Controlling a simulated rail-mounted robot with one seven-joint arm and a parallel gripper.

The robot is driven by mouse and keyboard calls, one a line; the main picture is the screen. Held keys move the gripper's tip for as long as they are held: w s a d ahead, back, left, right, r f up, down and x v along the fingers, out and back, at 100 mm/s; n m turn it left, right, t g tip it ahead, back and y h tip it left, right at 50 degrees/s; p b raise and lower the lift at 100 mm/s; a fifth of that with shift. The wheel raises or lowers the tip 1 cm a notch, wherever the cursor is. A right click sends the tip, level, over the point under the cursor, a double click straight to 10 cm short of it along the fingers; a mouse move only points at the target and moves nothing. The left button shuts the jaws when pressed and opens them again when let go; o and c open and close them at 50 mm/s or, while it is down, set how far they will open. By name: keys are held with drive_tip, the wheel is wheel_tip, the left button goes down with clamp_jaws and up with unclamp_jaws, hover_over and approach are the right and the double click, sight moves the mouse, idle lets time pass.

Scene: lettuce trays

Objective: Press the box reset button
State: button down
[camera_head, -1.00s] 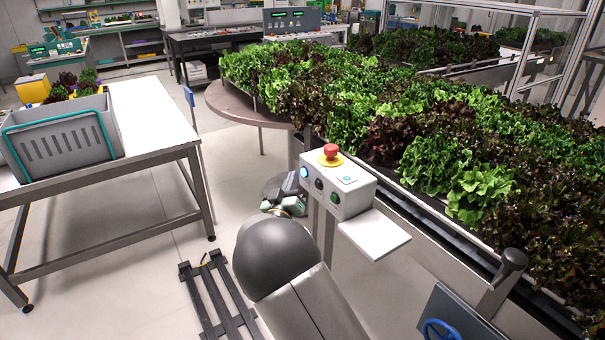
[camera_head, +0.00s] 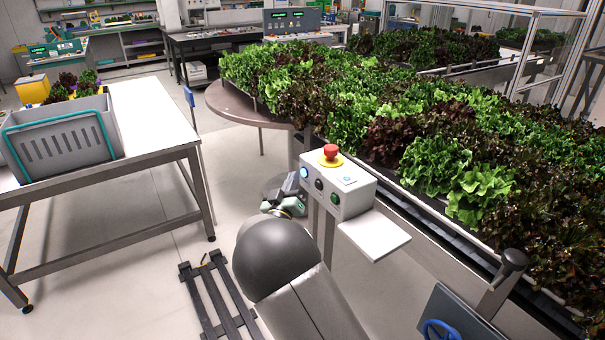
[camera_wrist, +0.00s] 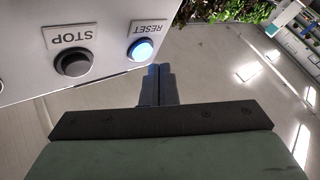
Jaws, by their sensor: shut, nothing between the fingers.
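The control box (camera_head: 352,197) is white and stands on a post, with a red mushroom button (camera_head: 330,153) on a yellow base on top. Its lit blue reset button (camera_head: 304,172) is on the front face. In the wrist view the reset button (camera_wrist: 143,49) glows under an upside-down RESET label. A black STOP button (camera_wrist: 74,64) is to its left. My gripper (camera_wrist: 158,70) is shut and empty, its fingertips close to the reset button and just below it in the picture. Contact cannot be made out. In the head view my gripper (camera_head: 292,184) is left of the box, partly hidden behind my arm.
A white shelf (camera_head: 374,235) juts out below the box. Lettuce trays fill the bench (camera_head: 430,205) on the right. A white table (camera_head: 150,115) with a grey crate (camera_head: 62,160) stands at left. A dark slatted pallet (camera_head: 215,300) lies on the floor.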

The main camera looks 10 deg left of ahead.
idle(0.8)
drive_tip(key=shift+w+d+b, duration=0.25)
drive_tip(key=shift+w+b, duration=0.05)
drive_tip(key=shift+b, duration=0.15)
drive_tip(key=shift+w+d+b, duration=0.3)
drive_tip(key=shift+w+d, duration=0.05)
idle(0.7)
drive_tip(key=shift+s+a, duration=0.1)
drive_tip(key=shift+s+a+b, duration=0.3)
drive_tip(key=shift+s+a, duration=0.2)
drive_tip(key=shift+s, duration=0.05)
drive_tip(key=s+a, duration=0.1)
drive_tip(key=s+a+b, duration=0.1)
drive_tip(key=s+a, duration=0.1)
drive_tip(key=shift+s+a, duration=0.2)
drive_tip(key=shift+s, duration=0.1)
idle(0.4)
